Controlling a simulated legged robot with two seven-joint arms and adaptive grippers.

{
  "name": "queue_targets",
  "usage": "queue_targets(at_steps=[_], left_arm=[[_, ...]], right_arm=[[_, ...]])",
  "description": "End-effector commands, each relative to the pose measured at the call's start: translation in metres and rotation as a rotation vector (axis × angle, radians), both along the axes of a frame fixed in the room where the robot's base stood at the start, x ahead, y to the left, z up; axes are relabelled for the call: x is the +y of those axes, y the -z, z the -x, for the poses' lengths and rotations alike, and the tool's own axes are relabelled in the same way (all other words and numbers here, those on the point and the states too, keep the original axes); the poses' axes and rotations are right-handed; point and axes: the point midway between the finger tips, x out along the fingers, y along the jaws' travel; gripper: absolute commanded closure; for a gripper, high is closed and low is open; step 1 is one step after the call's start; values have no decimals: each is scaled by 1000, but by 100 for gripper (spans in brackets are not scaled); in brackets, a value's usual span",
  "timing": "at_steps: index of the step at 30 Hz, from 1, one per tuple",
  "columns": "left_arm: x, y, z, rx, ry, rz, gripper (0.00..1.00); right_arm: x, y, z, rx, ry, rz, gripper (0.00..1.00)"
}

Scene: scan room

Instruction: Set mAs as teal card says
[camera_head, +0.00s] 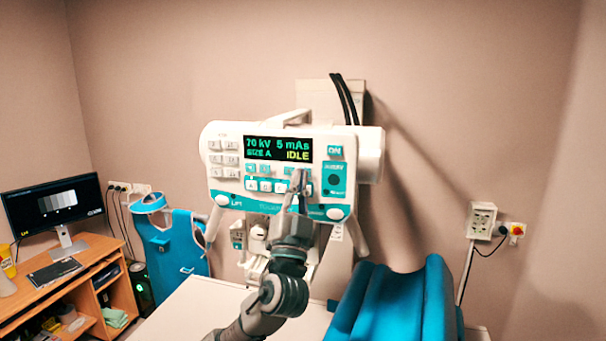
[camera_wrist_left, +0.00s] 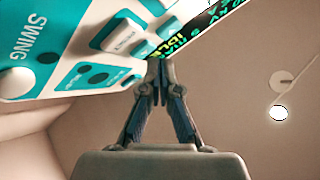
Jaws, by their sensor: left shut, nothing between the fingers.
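The white and teal X-ray control head (camera_head: 225,185) faces me in the middle of the head view. Its display (camera_head: 278,149) reads 70 kV, 5 mAs, SIZE A and IDLE. Rows of white and teal buttons (camera_head: 265,185) lie below the display. My left gripper (camera_head: 299,178) is shut and empty, its fingertips at the buttons under the display's right part. In the left wrist view the shut fingertips (camera_wrist_left: 160,66) are close to the panel (camera_wrist_left: 60,50), near a white button; whether they touch it I cannot tell. No teal card with readable writing is in view. My right gripper is not in view.
A white table (camera_head: 190,310) lies below the head, with a blue cushion (camera_head: 390,305) at its right. A blue apron (camera_head: 170,245) hangs at left. A desk with a monitor (camera_head: 55,205) stands far left.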

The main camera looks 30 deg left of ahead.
Motion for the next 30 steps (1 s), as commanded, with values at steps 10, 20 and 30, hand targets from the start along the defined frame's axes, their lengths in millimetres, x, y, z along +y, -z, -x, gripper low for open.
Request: queue_targets(at_steps=[10,20,30], left_arm=[[3,-1,-4,0,0,3,100],[3,-2,-6,0,-1,1,100],[3,-2,-9,0,0,2,100]], right_arm=[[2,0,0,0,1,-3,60],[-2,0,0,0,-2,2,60],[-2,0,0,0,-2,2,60]])
